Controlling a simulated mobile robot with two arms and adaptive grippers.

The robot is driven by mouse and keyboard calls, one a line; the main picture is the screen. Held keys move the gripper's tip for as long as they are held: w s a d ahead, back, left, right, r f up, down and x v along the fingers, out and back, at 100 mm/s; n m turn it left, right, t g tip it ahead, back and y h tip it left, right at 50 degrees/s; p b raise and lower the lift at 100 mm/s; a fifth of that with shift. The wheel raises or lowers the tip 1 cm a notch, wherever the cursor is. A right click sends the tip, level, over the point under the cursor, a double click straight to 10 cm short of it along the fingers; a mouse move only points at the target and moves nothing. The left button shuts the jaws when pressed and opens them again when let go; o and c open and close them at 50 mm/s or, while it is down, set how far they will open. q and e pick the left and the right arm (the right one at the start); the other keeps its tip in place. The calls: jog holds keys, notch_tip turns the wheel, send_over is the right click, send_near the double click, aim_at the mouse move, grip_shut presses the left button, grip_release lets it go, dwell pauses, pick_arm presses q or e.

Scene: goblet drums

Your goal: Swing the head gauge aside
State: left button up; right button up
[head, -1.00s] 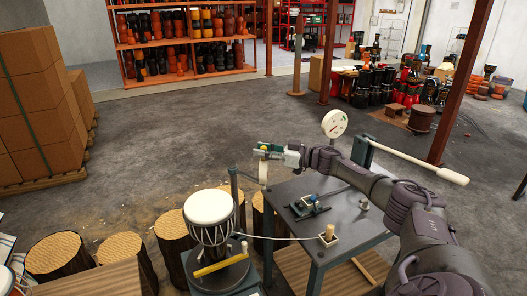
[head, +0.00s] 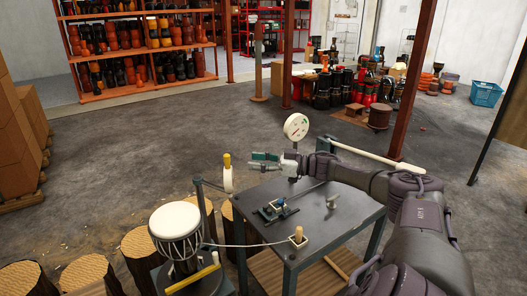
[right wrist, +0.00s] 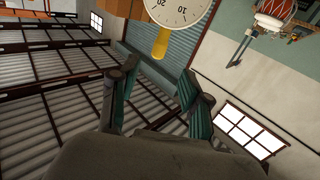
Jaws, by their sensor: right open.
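The head gauge (head: 228,180) is a pale round dial seen nearly edge-on, with a yellow tab on top. It hangs on a dark arm from a post (head: 201,207) and stands to the right of the white-headed goblet drum (head: 175,220), not over its head. In the right wrist view the dial (right wrist: 175,10) and its yellow tab (right wrist: 160,42) show beyond the fingertips. My right gripper (head: 257,161) is open and empty, just right of the tab and apart from it; its spread fingers (right wrist: 160,70) also show in the wrist view. My left gripper is out of view.
A grey table (head: 330,222) beneath my right arm bears a small blue-and-black device (head: 277,209), a wooden peg (head: 298,236) and a round dial (head: 296,126) at its back. Log stumps (head: 88,272) stand around the drum. Open floor lies behind.

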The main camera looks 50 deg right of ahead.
jog(key=shift+v, duration=0.95)
jog(key=shift+s, duration=0.1)
